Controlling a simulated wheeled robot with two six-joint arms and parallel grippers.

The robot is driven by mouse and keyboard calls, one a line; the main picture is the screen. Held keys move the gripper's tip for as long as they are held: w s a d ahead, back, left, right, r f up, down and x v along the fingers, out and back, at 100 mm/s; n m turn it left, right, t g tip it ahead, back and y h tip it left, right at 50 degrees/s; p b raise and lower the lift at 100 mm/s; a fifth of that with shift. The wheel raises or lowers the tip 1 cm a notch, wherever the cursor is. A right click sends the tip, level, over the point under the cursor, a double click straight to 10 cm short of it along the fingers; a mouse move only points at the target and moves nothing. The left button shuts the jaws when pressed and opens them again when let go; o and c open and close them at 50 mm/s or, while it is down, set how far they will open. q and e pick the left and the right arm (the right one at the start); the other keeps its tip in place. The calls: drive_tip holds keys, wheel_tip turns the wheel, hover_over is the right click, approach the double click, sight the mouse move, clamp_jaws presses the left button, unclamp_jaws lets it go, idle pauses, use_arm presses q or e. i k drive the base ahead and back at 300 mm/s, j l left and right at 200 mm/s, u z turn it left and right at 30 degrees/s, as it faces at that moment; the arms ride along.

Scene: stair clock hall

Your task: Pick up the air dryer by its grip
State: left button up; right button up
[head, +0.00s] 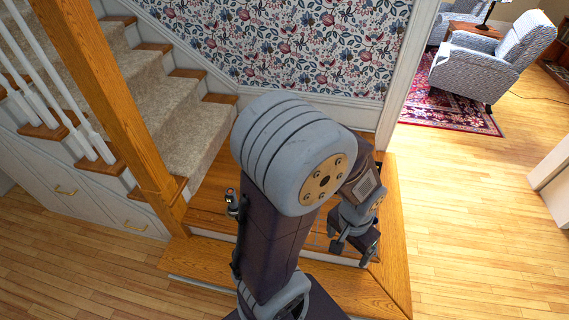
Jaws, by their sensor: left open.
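I cannot make out the air dryer for certain; my left arm covers much of the wooden landing (208,190). A small dark and silver object (232,203) shows at the left edge of my arm, over the landing; I cannot tell what it is. My left gripper (353,248) is right of my big forearm link, pointing down over the landing's right part. Its two dark fingers are apart, and I see nothing between them. My right gripper is not in view.
Carpeted stairs (150,95) rise to the left behind a wooden newel post (125,110). A flowered wall (290,45) stands behind the landing. A wooden step edge (360,290) lies in front. Open wood floor (460,220) is on the right, with a patterned rug (450,110) and armchair (490,62) beyond.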

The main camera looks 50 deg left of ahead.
sight(232, 209)
drive_tip(key=u, duration=2.45)
drive_tip(key=i+j+z, duration=0.1)
drive_tip(key=j, duration=0.55)
drive_tip(key=i+j+z, duration=0.1)
drive_tip(key=i+j, duration=0.15)
drive_tip(key=j, duration=0.45)
drive_tip(key=i+j+z, duration=0.15)
drive_tip(key=j, duration=0.55)
drive_tip(key=i+j+z, duration=0.1)
drive_tip(key=j, duration=0.6)
drive_tip(key=i+j+z, duration=0.1)
drive_tip(key=j, duration=0.6)
